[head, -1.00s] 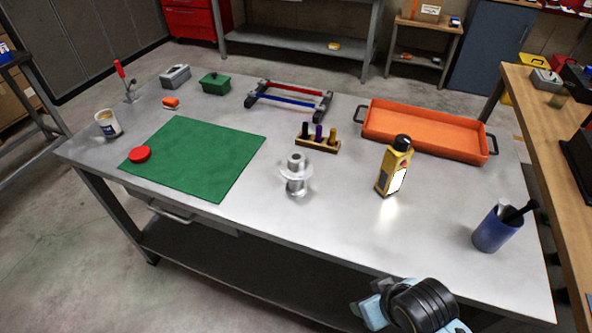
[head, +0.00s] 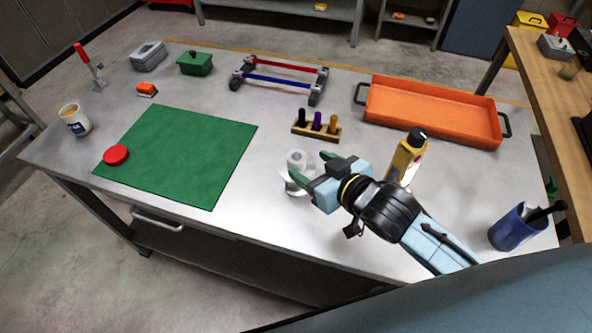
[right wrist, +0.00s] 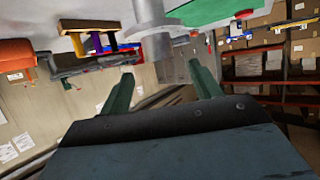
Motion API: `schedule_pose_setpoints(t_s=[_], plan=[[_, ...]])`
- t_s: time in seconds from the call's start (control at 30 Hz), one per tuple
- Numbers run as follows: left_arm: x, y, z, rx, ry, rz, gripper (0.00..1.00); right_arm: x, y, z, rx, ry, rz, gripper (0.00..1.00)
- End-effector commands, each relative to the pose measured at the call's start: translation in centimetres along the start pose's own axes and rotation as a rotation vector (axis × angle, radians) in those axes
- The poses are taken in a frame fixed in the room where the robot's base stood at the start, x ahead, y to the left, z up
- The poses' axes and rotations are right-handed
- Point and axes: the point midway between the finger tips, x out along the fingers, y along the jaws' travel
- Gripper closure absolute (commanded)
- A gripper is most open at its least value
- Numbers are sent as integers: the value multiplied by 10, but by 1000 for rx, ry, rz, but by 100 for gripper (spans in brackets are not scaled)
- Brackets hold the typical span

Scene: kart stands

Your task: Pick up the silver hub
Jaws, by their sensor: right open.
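The silver hub (head: 296,158) stands upright on the metal table in the head view, its lower part partly hidden by my right gripper (head: 311,168). The right gripper is open and empty, with its green fingers pointing left, close to the hub. In the right wrist view, the hub (right wrist: 150,14) is at the top centre, beyond the tips of the open right gripper (right wrist: 160,74). I cannot tell whether a finger touches it. My left gripper is not in view.
A wooden holder with colored pegs (head: 316,130) stands behind the hub. A yellow bottle (head: 401,162) is close behind my right arm. A green mat (head: 190,160) lies left, an orange tray (head: 425,130) back right, a blue cup (head: 507,235) front right.

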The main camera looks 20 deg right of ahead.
Motion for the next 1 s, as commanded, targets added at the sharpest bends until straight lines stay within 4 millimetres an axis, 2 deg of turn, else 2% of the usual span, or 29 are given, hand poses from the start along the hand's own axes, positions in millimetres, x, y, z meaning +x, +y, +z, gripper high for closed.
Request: schedule_pose_setpoints(t_s=[0.03,0.13,0.4,0.63,0.77,0.97,1.0], plan=[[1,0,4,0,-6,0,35,10,0,-1,0,3,1,37],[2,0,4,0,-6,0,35,23,0,0,0,0,1,37],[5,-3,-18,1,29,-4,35,43,0,2,0,0,1,37],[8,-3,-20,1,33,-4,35,75,0,5,1,0,1,37],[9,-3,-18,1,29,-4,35,82,0,5,0,-1,0,37],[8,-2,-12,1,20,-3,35,82,0,5,0,-1,1,37],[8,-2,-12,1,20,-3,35,82,0,5,0,-1,1,40]])
